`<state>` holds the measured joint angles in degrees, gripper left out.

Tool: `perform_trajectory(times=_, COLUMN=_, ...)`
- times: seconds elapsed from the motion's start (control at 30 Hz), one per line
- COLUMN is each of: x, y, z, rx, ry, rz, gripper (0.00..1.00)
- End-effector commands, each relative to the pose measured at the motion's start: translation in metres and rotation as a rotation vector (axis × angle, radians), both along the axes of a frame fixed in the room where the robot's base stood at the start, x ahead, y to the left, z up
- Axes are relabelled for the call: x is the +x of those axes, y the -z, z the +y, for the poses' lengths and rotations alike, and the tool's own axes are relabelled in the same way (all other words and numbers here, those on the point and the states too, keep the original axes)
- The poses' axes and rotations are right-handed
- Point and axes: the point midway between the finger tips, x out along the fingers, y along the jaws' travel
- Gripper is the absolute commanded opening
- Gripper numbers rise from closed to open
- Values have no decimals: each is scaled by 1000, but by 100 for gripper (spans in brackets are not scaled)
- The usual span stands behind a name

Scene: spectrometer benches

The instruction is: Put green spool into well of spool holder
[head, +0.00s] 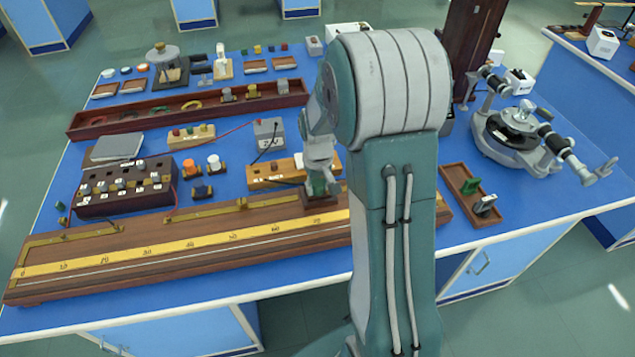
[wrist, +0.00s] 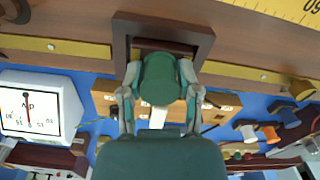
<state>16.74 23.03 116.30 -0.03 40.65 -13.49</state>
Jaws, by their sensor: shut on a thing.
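The green spool (wrist: 160,78) is between the fingers of my gripper (wrist: 160,88), which is shut on it. The spool holder (wrist: 122,40) is a dark brown square frame, and part of its well shows beyond the spool. The spool overlaps the holder's near edge in the wrist view; I cannot tell whether it is inside the well or just above it. In the head view the gripper (head: 320,178) points down over the holder (head: 322,203), which is on the long wooden ruler board. The spool is mostly hidden there.
The long board (head: 130,262) with a yellow scale runs along the bench's front. A wooden block (head: 270,176) and a grey meter (head: 269,132) stand behind the holder. A brown tray (head: 452,178) with small parts lies right. A dark switch box (head: 125,187) stands left.

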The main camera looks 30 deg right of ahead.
Motion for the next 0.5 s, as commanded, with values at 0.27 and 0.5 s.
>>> perform_trajectory(times=0.27, x=0, y=0, z=0, rx=0, ry=0, rz=-1, gripper=0)
perform_trajectory(times=0.5, x=0, y=1, z=0, rx=0, ry=0, rz=0, gripper=84)
